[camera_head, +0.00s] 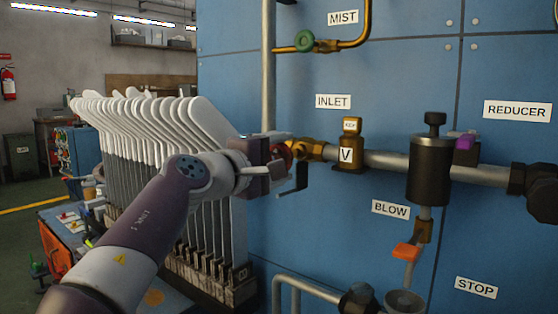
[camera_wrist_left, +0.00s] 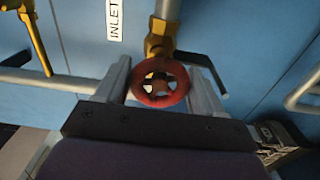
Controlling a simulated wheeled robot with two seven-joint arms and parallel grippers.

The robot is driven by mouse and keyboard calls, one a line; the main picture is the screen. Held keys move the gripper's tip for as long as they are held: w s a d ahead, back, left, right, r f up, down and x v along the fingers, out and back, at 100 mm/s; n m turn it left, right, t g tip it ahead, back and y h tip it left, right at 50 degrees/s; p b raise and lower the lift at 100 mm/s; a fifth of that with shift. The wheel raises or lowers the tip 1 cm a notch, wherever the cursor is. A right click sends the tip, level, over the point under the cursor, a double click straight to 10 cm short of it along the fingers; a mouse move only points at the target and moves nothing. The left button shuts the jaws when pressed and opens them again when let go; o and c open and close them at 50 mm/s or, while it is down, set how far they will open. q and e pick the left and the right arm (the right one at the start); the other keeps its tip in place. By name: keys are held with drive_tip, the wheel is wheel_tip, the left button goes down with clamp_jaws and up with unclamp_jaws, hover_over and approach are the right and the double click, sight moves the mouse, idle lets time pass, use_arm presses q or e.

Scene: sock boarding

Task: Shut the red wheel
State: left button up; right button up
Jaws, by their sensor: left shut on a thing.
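The red wheel (camera_wrist_left: 160,98) sits on a brass valve (camera_wrist_left: 160,44) in the left wrist view, between the two fingers of my left gripper (camera_wrist_left: 165,85). In the head view the red wheel (camera_head: 283,152) is partly hidden by my left gripper (camera_head: 278,160), at the left end of the INLET pipe line. My left gripper is shut on the wheel, with a finger on either side of its rim. My right gripper is in neither view.
A rack of white sock boards (camera_head: 205,125) stands left of the panel, behind my left arm.

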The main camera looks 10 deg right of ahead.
use_arm(q)
drive_tip(key=shift+f, duration=0.1)
idle(0.3)
drive_tip(key=o, duration=1)
drive_tip(key=shift+d, duration=0.1)
drive_tip(key=b+v, duration=0.3)
drive_tip(key=v, duration=0.9)
drive_tip(key=shift+s+a, duration=0.3)
